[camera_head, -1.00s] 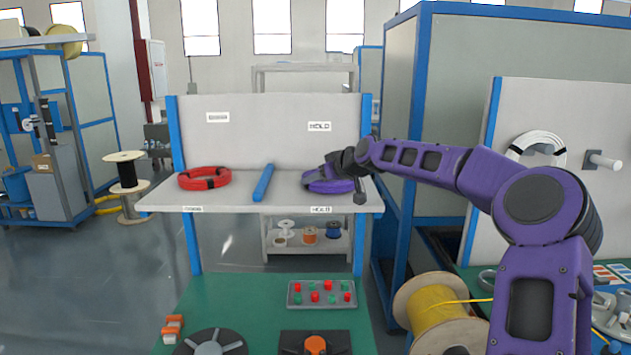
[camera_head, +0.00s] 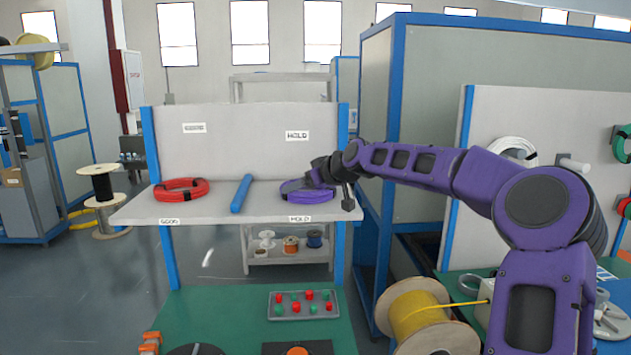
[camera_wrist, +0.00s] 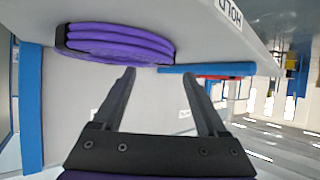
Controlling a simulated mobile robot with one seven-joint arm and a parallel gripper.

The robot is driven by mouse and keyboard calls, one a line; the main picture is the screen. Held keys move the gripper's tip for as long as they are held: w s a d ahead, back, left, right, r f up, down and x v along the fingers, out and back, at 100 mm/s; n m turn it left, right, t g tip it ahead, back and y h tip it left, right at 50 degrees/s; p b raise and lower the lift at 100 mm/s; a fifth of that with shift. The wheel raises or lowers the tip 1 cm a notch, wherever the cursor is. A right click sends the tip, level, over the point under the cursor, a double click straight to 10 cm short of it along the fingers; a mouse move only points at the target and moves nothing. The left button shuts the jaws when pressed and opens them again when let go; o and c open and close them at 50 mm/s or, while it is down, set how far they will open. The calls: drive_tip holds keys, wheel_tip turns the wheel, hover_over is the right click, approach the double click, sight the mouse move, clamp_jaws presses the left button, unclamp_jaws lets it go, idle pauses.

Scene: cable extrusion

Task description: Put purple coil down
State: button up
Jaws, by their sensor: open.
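The purple coil (camera_head: 305,193) lies flat on the grey shelf (camera_head: 225,207), on the side marked HOLD, right of the blue divider bar (camera_head: 241,194). In the wrist view the coil (camera_wrist: 118,42) lies on the shelf beyond the fingertips, clear of the space between them. My gripper (camera_head: 318,177) is at the coil's right side in the head view, where it hides part of the coil. In the wrist view my gripper (camera_wrist: 158,75) is open, with nothing between its two fingers.
A red coil (camera_head: 181,189) lies on the shelf left of the divider. A lower rack (camera_head: 290,251) with several small spools stands behind. A yellow cable spool (camera_head: 418,312) stands at the right.

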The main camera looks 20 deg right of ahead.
drive_tip(key=v, duration=0.8)
drive_tip(key=shift+s+d+r, duration=0.1)
drive_tip(key=shift+s+r, duration=0.05)
drive_tip(key=shift+r, duration=0.05)
drive_tip(key=shift+f, duration=0.1)
